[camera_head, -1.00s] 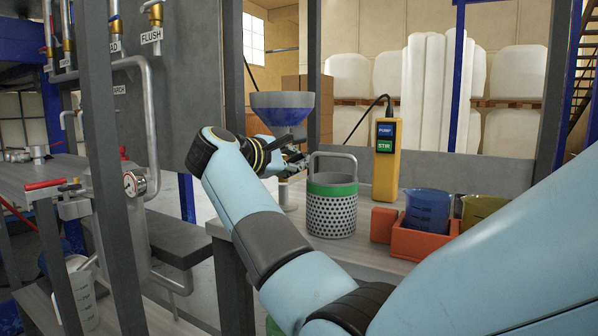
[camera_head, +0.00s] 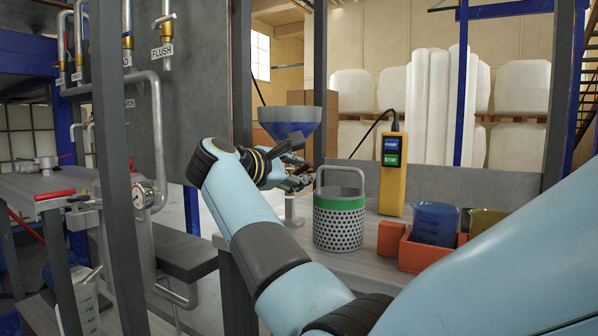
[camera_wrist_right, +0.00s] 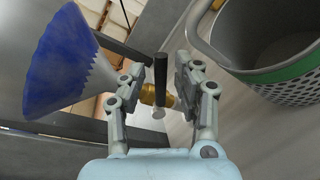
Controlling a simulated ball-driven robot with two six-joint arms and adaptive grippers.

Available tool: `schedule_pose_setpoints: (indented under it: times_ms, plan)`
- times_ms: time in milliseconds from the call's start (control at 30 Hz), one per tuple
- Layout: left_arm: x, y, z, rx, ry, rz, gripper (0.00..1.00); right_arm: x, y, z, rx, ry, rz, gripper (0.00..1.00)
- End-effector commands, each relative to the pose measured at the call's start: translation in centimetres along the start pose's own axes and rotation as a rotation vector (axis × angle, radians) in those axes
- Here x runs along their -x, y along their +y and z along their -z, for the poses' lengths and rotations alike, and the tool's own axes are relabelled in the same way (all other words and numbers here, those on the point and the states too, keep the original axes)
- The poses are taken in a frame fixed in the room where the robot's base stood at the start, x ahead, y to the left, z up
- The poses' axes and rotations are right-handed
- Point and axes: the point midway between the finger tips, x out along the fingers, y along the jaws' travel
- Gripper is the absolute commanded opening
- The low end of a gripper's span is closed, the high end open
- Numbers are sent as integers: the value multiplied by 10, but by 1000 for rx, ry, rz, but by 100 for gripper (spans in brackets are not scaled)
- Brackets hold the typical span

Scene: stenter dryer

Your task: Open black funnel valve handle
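The funnel (camera_head: 287,129), grey above and blue below, stands on the bench in the head view; its blue cone (camera_wrist_right: 62,62) fills the upper left of the right wrist view. The black valve handle (camera_wrist_right: 160,72) stands between the fingers of my right gripper (camera_wrist_right: 161,82), with a brass valve part (camera_wrist_right: 150,95) beside it. The fingers are apart, with a visible gap on each side of the handle. In the head view, my right gripper (camera_head: 295,172) is just below the funnel cone, and my wrist hides the valve. My left gripper is out of view.
A perforated basket (camera_head: 338,222) with a green band and raised handle stands close right of my gripper. A yellow pump control (camera_head: 392,178) and an orange tray (camera_head: 415,257) with beakers are farther right. A dark post (camera_head: 242,75) stands left of the funnel.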

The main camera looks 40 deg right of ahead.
Motion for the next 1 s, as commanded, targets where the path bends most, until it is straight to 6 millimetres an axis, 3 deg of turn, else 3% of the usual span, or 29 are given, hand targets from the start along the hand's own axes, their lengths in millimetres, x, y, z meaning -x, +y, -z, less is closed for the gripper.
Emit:
schedule_pose_setpoints:
  times_ms: [300, 700, 1000]
  plan:
    - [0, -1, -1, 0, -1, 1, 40, 2, 2, -1, -3, -2, -3, 37]
    - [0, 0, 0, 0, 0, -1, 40, 65, 1, 1, -2, 3, -2, 37]
    - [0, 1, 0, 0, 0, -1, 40, 75, 1, 0, -1, -1, -2, 37]
